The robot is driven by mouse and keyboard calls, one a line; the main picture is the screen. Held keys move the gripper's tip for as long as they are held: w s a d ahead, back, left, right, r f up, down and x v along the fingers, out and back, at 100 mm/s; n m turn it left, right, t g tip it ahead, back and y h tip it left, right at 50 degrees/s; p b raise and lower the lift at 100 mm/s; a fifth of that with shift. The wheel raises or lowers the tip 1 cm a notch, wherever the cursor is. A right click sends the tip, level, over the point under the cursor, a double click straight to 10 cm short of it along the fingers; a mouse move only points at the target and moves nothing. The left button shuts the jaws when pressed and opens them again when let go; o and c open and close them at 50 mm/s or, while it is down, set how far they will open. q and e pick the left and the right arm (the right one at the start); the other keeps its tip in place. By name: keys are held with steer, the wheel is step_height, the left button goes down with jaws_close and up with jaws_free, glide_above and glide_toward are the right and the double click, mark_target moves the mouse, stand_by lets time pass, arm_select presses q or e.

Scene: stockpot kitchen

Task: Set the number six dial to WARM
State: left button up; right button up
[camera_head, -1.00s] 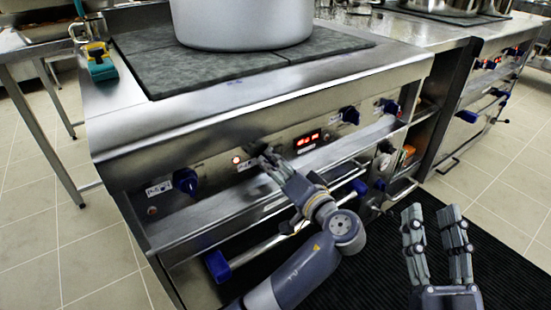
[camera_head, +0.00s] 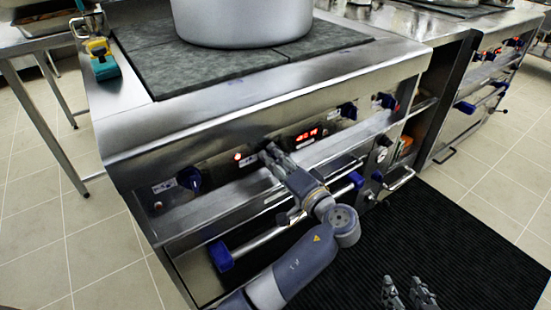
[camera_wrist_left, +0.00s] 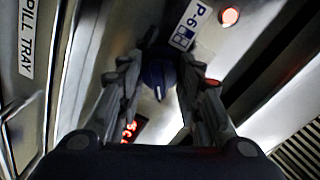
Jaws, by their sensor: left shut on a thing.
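The number six dial (camera_wrist_left: 157,76) is a dark blue knob with a pale pointer line, beside a white P-6 label (camera_wrist_left: 190,24) in the left wrist view. My left gripper (camera_head: 269,153) is at the front panel of the stove, and its fingers hide the dial in the head view. In the left wrist view, its two fingers (camera_wrist_left: 158,82) stand on either side of the knob, shut on it. I cannot read a WARM mark. My right gripper (camera_head: 408,285) is low at the bottom edge of the head view, fingers apart and empty, partly cut off.
Other blue knobs (camera_head: 190,178) (camera_head: 348,110) sit along the same panel, with a red display (camera_head: 308,137) between them. A lit red lamp (camera_wrist_left: 229,17) is near the label. A rail and ledge run below. A large pot (camera_head: 245,22) stands on the cooktop.

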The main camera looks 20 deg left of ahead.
arm_select(q)
steer(key=shift+w+r, duration=0.1)
steer(key=shift+r, duration=0.05)
steer(key=o, duration=1.1)
steer(key=shift+f, duration=0.2)
